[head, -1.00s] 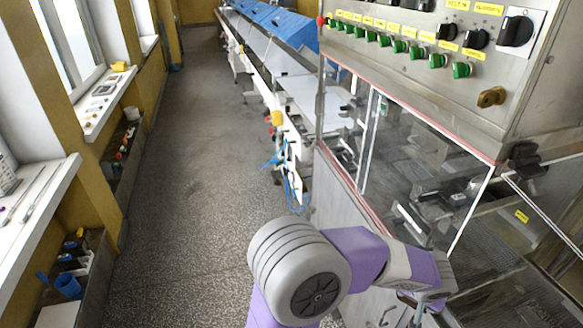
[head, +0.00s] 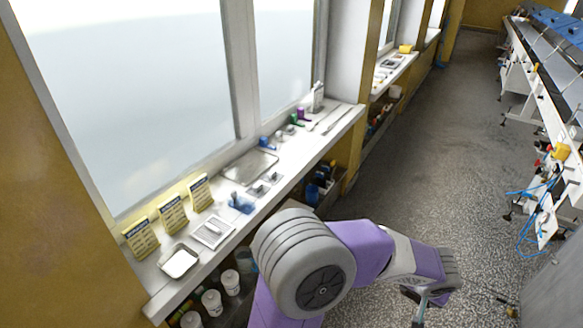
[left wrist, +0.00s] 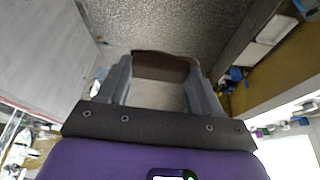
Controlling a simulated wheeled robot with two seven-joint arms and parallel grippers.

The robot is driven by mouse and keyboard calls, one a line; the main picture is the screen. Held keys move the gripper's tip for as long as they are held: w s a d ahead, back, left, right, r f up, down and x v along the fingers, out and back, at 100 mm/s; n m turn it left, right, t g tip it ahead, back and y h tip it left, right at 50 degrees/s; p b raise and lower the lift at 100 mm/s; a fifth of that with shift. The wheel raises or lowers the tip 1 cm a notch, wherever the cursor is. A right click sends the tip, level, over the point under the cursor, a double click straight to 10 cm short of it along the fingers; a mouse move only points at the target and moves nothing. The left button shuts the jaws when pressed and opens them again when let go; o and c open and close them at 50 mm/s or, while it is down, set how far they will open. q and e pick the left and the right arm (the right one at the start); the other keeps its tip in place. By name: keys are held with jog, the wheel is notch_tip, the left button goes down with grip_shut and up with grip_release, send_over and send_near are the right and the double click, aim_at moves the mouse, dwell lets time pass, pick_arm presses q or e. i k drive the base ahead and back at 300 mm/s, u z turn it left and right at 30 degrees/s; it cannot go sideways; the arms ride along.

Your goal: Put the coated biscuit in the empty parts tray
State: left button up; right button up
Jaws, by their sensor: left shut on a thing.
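My left gripper (left wrist: 163,88) is shut on a brown, flat piece, the coated biscuit (left wrist: 165,64), seen between the two fingers in the left wrist view. In the head view my left arm reaches to the lower right, and the biscuit cannot be made out there. On the window sill lie a larger bare metal tray (head: 250,167) and a small pale tray (head: 180,262), both looking empty. A third small tray (head: 212,232) holds a flat light object. I cannot tell which one is the parts tray. All are left of the gripper and apart from it. My right gripper is out of view.
The sill (head: 305,135) also carries yellow cards (head: 172,215), a blue item (head: 241,203), small metal parts and coloured bottles. White tubs (head: 212,302) stand on a shelf below.

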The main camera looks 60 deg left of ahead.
aim_at(250, 166)
jog(key=u, duration=0.65)
jog(key=i, duration=1)
jog(key=u, duration=1.4)
jog(key=i, duration=1.35)
jog(key=u, duration=0.55)
jog(key=i, duration=0.4)
jog(key=u, duration=0.05)
